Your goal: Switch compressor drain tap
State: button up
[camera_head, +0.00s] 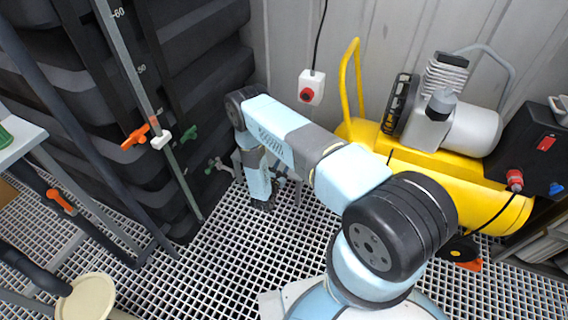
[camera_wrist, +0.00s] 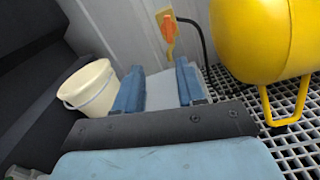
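The compressor's yellow tank (camera_head: 455,190) lies at the right in the head view, and its rounded end (camera_wrist: 262,38) fills the wrist view's upper right. An orange handle (camera_wrist: 168,27) on a yellowish plate shows at the wrist view's top; I cannot tell whether it is the drain tap. A small orange part (camera_head: 470,265) shows low by the compressor wheel, also unclear. My gripper (camera_wrist: 159,88) has its two blue fingers apart, with a pale grey surface seen between them and nothing clearly held. The handle is beyond the fingertips, apart from them. In the head view my arm hides much of the gripper.
A cream bucket (camera_wrist: 90,88) stands left of my fingers in the wrist view. A dark ribbed tank (camera_head: 95,110) with orange and green valve handles stands at the left in the head view. A red-knobbed switch box (camera_head: 311,88) hangs on the wall. The floor is white grating (camera_head: 290,235).

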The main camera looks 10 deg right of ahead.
jog(key=shift+v, duration=1.05)
jog(key=shift+a, duration=0.1)
jog(key=v, duration=1.3)
jog(key=shift+s+a, duration=0.2)
jog(key=shift+s, duration=0.05)
jog(key=shift+r, duration=0.1)
